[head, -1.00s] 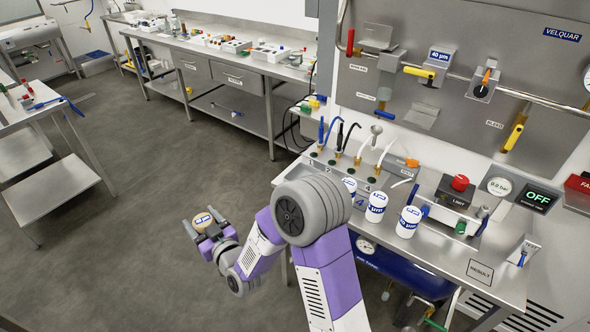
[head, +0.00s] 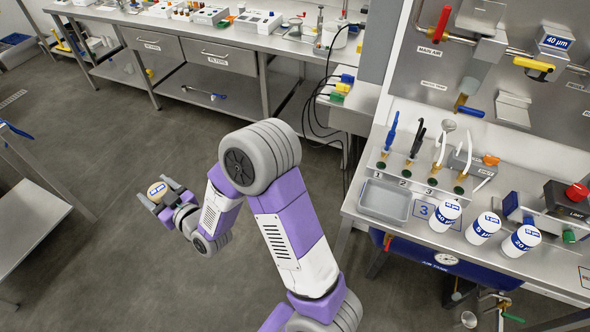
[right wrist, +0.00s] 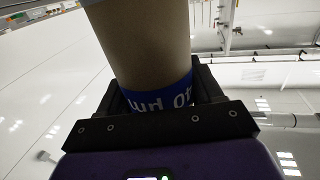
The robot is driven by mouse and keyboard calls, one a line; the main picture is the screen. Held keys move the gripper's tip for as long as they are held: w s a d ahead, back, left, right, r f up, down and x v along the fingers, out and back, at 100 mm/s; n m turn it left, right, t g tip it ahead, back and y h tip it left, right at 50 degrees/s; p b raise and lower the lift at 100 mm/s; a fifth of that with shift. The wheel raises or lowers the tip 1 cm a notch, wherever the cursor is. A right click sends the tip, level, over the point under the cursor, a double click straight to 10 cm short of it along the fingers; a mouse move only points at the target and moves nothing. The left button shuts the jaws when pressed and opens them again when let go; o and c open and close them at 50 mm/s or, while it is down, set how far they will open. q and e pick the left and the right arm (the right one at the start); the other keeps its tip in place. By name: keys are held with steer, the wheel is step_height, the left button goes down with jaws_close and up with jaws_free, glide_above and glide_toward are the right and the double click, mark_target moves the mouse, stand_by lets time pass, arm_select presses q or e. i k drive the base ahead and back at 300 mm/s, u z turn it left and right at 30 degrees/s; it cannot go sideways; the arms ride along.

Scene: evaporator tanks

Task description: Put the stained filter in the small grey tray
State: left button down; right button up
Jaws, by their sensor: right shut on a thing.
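My right gripper (head: 158,192) is shut on a filter (head: 157,188), held over the open floor left of the bench. Its top is tan with a blue mark. In the right wrist view the filter (right wrist: 150,50) has a brownish, stained-looking body and a blue band with upside-down lettering, between the black fingers (right wrist: 158,95). The small grey tray (head: 385,217) stands at the left end of the right-hand bench and looks empty. It is well to the right of the gripper. My left gripper is not in view.
Three white filters (head: 483,229) with blue labels stand right of the tray on the bench (head: 545,262). A rack of coloured-handled tools (head: 420,165) stands behind the tray. A long bench (head: 240,35) runs along the back. A side table (head: 28,225) is at the left.

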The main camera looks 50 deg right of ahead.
mark_target(393, 206)
steer(key=i, duration=0.95)
steer(key=z, duration=3.2)
steer(key=i, duration=0.5)
steer(key=z, duration=0.05)
